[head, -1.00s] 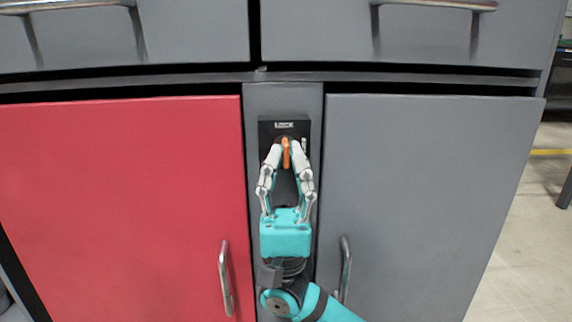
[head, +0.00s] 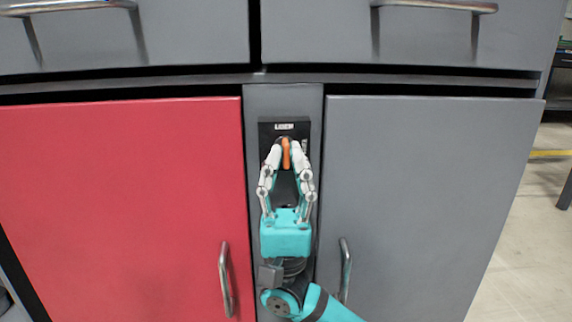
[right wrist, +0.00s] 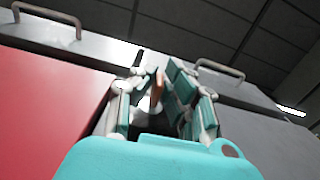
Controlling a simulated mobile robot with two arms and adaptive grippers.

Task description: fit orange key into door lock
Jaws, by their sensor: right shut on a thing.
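The orange key (head: 286,153) is upright between the fingertips of my right gripper (head: 286,158), which is shut on it. The key and fingertips are at the upper part of the black lock plate (head: 284,128) on the narrow grey post between the two doors. Whether the key's far end is inside the lock is hidden. The right wrist view also shows the orange key (right wrist: 157,90) between the fingers (right wrist: 155,95). My left gripper is not in view.
A red door (head: 120,200) is left of the post and a grey door (head: 420,200) right of it, both closed. Their vertical handles (head: 225,280) flank my right arm. Grey drawers (head: 400,35) with bar handles are above. Open floor (head: 520,250) shows at the far right.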

